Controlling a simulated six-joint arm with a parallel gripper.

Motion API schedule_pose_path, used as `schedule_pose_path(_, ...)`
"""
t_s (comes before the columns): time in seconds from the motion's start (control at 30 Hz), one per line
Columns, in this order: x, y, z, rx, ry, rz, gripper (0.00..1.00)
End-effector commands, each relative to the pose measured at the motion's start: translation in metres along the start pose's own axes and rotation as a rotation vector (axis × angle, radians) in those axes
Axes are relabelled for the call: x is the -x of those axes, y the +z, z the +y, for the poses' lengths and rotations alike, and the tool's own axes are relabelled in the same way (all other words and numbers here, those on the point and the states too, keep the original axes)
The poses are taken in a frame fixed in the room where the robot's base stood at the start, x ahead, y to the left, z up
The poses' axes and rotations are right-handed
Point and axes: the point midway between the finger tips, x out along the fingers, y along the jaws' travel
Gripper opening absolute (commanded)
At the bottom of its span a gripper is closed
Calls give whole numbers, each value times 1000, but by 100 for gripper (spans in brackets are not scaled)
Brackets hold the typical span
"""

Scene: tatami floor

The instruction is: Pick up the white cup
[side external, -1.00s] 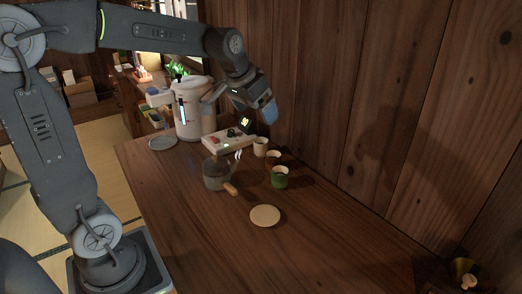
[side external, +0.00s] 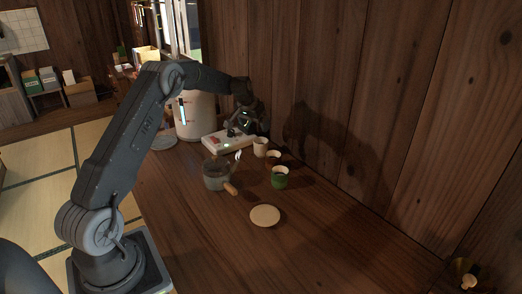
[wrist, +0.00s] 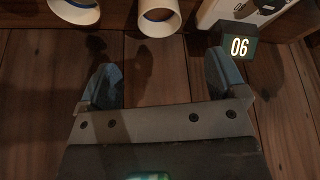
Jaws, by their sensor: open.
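The white cup (side external: 260,147) stands upright on the wooden table, just right of a white box-shaped device. In the wrist view I take it to be the pale cup (wrist: 158,18) at the top, partly cut off by the frame edge.
A brown cup (side external: 274,157) and a green cup (side external: 280,178) stand close by. A dark pot (side external: 215,176), a round coaster (side external: 265,215) and a large white dispenser (side external: 193,115) share the table. A wooden wall borders it.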

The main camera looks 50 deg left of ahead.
Motion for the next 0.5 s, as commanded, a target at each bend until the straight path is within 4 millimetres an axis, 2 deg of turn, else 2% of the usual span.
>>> schedule_pose_path(0.03,-12,1,0,0,1,-3,90)
schedule_pose_path(0.2,-43,0,0,0,1,-2,90)
schedule_pose_path(0.5,-66,0,1,0,1,-1,90)
